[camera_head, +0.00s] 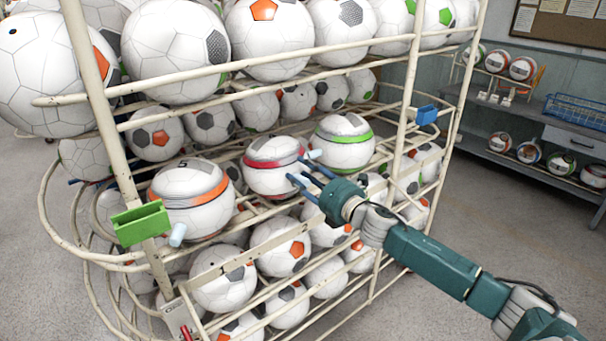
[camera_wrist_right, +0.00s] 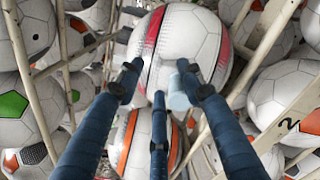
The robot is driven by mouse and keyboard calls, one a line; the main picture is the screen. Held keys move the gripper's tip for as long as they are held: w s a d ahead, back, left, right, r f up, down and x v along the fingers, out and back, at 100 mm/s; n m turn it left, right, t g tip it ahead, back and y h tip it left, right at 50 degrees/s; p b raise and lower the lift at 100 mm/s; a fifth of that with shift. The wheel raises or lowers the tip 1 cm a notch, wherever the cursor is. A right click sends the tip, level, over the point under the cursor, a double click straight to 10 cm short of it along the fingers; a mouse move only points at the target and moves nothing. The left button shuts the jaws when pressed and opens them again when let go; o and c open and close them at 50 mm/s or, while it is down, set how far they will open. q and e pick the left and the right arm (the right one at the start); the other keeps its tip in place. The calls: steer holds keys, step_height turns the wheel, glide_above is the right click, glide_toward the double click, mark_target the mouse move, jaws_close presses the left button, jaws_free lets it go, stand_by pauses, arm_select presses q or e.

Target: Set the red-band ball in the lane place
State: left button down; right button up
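The red-band ball (camera_head: 272,168) is white with a red band and sits on the rack's middle tier, between the orange-band ball (camera_head: 190,205) and the green-band ball (camera_head: 342,150). My right gripper (camera_head: 304,172) is at its right front, with its blue fingers spread and pointing at it. In the right wrist view the red-band ball (camera_wrist_right: 182,42) lies just beyond the fingertips (camera_wrist_right: 158,82); I cannot tell whether they touch it. The orange-band ball shows there below it (camera_wrist_right: 130,158). I cannot single out the lane place. My left gripper is not in view.
Cream rack bars (camera_head: 270,68) run close around the balls. A green block (camera_head: 140,223) and a blue block (camera_head: 426,115) are on the front posts. A pale peg (camera_head: 178,235) stands before the orange-band ball. A shelf with balls (camera_head: 545,155) is at the back right.

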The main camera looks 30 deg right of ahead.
steer(key=shift+r, duration=0.1)
steer(key=shift+r, duration=0.25)
steer(key=s+b, duration=0.1)
steer(key=s, duration=1.1)
steer(key=shift+d+f+b, duration=0.15)
steer(key=shift+d+b, duration=0.2)
steer(key=shift+d, duration=0.05)
